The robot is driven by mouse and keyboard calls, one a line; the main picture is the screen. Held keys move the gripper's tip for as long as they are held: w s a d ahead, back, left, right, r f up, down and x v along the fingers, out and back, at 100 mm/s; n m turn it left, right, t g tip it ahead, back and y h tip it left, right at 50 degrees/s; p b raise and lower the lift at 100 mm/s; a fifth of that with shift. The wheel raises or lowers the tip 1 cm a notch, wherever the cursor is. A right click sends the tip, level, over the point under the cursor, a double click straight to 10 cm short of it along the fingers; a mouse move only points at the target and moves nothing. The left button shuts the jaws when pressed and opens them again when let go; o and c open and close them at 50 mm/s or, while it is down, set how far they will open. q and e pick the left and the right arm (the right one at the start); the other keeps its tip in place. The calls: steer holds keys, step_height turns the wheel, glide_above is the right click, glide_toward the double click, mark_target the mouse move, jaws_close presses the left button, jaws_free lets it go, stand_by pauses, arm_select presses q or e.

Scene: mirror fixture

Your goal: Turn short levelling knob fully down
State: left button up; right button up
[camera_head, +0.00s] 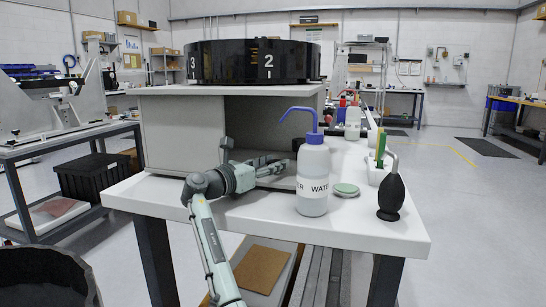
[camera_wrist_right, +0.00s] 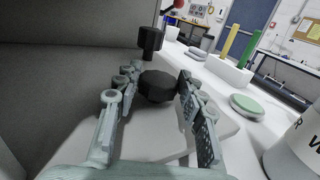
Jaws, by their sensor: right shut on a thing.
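A black round knob (camera_wrist_right: 157,88) sits between the two fingers of my right gripper (camera_wrist_right: 158,78) in the right wrist view. The gripper is shut on it, with a finger on each side. A taller black knob (camera_wrist_right: 150,39) stands just beyond it. The knobs cannot be made out there. My left gripper is out of view.
On the white bench top (camera_head: 370,226), right of the gripper, stand a water wash bottle (camera_head: 313,170) with a blue spout, a green-lidded dish (camera_head: 346,189) and a black blower bulb (camera_head: 391,195). A white holder (camera_wrist_right: 229,69) carries a yellow and a green stick.

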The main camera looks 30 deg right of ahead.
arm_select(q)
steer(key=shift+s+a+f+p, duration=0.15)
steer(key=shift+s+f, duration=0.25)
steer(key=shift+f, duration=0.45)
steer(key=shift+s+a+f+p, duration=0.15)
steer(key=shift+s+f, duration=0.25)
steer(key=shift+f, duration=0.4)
arm_select(e)
steer(key=shift+w+m+g+h, duration=0.15)
steer(key=shift+m+g+h, duration=0.15)
steer(key=shift+m+g, duration=1.35)
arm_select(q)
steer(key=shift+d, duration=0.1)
arm_select(e)
steer(key=shift+f+n+g, duration=0.1)
steer(key=shift+n+g, duration=0.25)
steer(key=o, duration=1.2)
steer(key=shift+c, duration=0.2)
